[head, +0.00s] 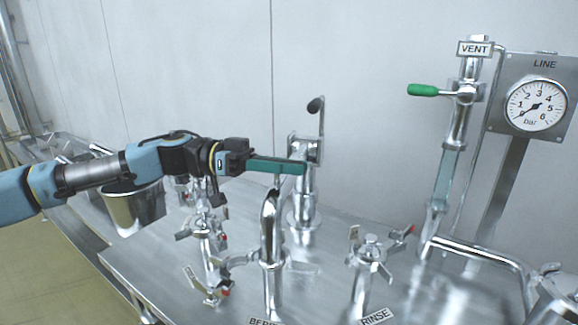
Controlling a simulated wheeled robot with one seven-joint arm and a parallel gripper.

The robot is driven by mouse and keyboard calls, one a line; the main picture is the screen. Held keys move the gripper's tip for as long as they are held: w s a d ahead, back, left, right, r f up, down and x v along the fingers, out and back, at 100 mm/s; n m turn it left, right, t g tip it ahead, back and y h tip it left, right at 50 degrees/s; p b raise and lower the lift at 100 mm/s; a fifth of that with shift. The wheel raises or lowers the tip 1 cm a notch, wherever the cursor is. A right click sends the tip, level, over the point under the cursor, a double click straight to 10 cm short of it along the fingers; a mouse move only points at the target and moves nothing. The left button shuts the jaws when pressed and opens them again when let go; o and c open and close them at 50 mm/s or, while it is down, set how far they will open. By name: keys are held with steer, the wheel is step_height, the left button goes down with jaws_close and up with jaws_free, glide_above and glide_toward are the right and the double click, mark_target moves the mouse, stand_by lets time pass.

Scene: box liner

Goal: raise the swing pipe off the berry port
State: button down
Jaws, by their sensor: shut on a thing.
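The swing pipe (269,215) is a bright chrome bend in the middle of the head view. Its near leg runs straight down to the berry port (270,295), whose label is partly cut off by the lower edge. My gripper (290,167) reaches in from the left with long teal fingers, level, just above the top of the bend. The fingers are shut on a thin upright part of the pipe, mostly hidden by them.
A chrome post (304,205) with a black-knobbed lever (316,106) stands just behind the fingers. The rinse port (369,262) with clamp handles is to the right. Further right are the green-handled vent valve (425,90) and line gauge (537,105). A steel bucket (135,207) stands left.

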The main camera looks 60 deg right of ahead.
steer(key=w+d+r+n, duration=0.1)
steer(key=d+r+n, duration=0.1)
steer(key=r, duration=0.6)
steer(key=shift+d+r+n+p, duration=0.2)
steer(key=shift+d+n+p, duration=0.1)
steer(key=shift+d, duration=0.3)
steer(key=c, duration=0.7)
jaws_free()
steer(key=shift+f, duration=0.1)
steer(key=shift+c, duration=0.2)
steer(key=shift+w, duration=0.1)
steer(key=b+v, duration=0.4)
steer(key=v, duration=0.6)
steer(key=shift+w+a, duration=0.15)
steer(key=shift+w, duration=0.15)
